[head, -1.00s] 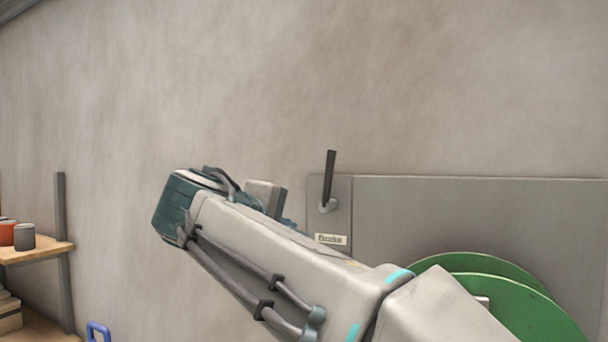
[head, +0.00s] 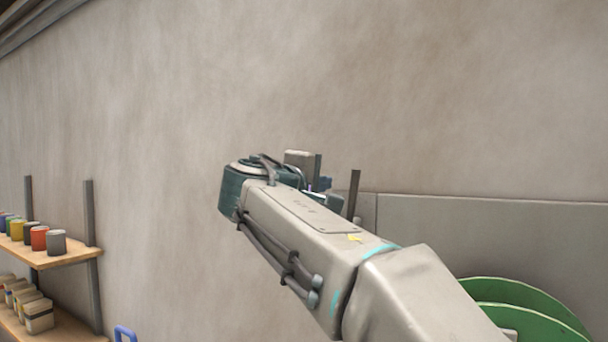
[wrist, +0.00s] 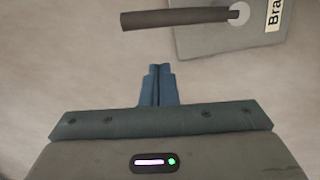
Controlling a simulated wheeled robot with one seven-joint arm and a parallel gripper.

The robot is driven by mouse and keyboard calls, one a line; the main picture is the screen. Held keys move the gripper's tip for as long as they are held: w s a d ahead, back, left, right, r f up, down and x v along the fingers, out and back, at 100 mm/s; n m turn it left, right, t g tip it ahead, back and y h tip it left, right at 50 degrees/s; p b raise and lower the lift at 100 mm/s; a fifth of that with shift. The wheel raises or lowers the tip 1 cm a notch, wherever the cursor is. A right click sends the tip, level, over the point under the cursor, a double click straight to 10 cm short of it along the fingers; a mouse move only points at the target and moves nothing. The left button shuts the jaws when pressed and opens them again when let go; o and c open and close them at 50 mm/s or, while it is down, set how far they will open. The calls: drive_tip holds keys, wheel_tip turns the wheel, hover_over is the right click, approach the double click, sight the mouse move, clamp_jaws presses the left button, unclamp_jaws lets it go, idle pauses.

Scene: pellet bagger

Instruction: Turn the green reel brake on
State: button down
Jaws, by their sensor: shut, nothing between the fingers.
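The brake lever is a dark bar (head: 352,193) that stands nearly upright in the head view, its lower part hidden behind my arm. In the wrist view the lever (wrist: 180,18) runs from a round light pivot (wrist: 239,14) on a grey plate (wrist: 210,38). A label reading "Bra" (wrist: 274,14), cut off by the frame edge, is beside the pivot. The green reel (head: 525,310) is at the lower right, partly hidden by my arm. My gripper (wrist: 158,70) is shut and empty, its blue fingertips pointing toward the lever with a visible gap between them.
A grey panel (head: 480,225) stands against the plain wall (head: 150,150). Shelves (head: 60,254) with several coloured cans and boxes are at the left. A blue handle-like loop (head: 124,332) shows at the bottom. The wall left of my arm is clear.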

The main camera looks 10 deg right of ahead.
sight(356, 197)
drive_tip(key=d, duration=0.1)
drive_tip(key=s+d, duration=0.1)
drive_tip(key=shift+s+d+f, duration=0.1)
drive_tip(key=shift+s+d, duration=0.15)
drive_tip(key=shift+d, duration=0.05)
drive_tip(key=shift+s, duration=0.1)
drive_tip(key=shift+f, duration=0.1)
